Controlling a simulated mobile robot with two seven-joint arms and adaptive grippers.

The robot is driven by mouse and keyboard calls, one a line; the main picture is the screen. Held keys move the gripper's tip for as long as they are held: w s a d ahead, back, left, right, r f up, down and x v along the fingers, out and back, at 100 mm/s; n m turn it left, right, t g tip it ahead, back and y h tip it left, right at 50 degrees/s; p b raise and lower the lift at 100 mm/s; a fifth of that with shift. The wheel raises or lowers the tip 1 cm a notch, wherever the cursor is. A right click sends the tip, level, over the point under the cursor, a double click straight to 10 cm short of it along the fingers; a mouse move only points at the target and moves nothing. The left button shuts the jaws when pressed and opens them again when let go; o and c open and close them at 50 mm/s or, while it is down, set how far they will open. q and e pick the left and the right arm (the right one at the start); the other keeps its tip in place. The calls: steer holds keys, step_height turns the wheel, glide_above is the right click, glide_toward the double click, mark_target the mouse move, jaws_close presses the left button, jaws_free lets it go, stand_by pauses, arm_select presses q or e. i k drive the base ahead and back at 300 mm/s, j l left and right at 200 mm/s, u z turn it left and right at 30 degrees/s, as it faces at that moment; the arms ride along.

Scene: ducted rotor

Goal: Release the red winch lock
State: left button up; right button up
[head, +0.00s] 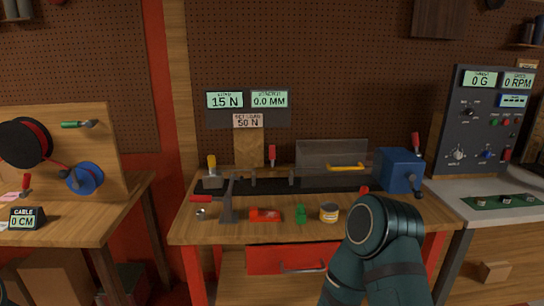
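Several red-handled parts show in the head view, and I cannot tell for sure which one is the winch lock. A blue box-like unit (399,170) stands at the right end of the middle bench, with an upright red handle (416,143) at its back right. A small red tip (364,190) shows at its front left, just above my dark arm link. Another upright red handle (272,155) stands at the back of the dark rail. A red lever (205,199) sits on a grey stand at the left. Neither of my grippers shows.
The middle bench (335,232) carries a red block (265,215), a green piece (301,214) and a small tin (329,212) near its front. A clear guard (331,153) stands behind. A spool board (70,135) is left; a control panel (488,118) is right.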

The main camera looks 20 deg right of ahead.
mark_target(415, 137)
steer(key=z, duration=0.5)
steer(key=k+l+z, duration=0.1)
steer(key=z, duration=0.35)
steer(key=k+l+z, duration=0.1)
steer(key=z, duration=0.4)
steer(key=i+l, duration=1.25)
steer(key=i+z, duration=0.05)
steer(key=i, duration=0.05)
